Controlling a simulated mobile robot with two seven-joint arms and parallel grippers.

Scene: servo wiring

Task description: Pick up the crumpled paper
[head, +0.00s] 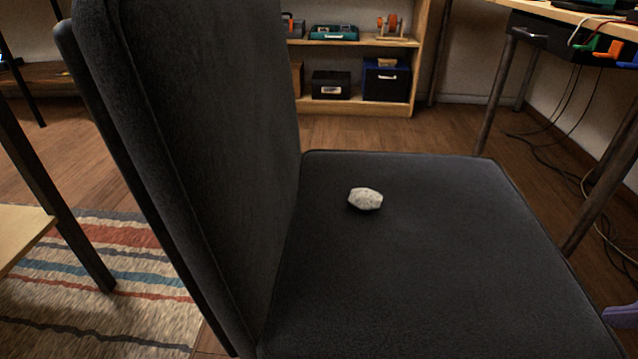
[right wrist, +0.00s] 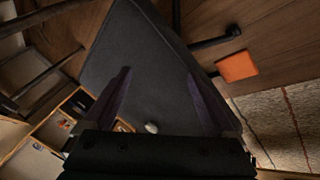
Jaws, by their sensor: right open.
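The crumpled paper (head: 365,198) is a small whitish lump lying on the dark grey seat of a chair (head: 440,270), near the backrest. In the right wrist view the paper (right wrist: 151,127) shows low in the middle, just beyond the gripper's base. My right gripper (right wrist: 158,74) is open and empty, its two purple fingers spread over the view of the seat. In the head view only a purple piece, apparently its fingertip (head: 622,316), shows at the right edge, well apart from the paper. My left gripper is not in view.
The tall chair backrest (head: 200,130) rises left of the paper. A desk (head: 570,12) with cables stands at the right, and a wooden shelf (head: 355,42) at the back. A striped rug (head: 100,270) lies at the left. The rest of the seat is clear.

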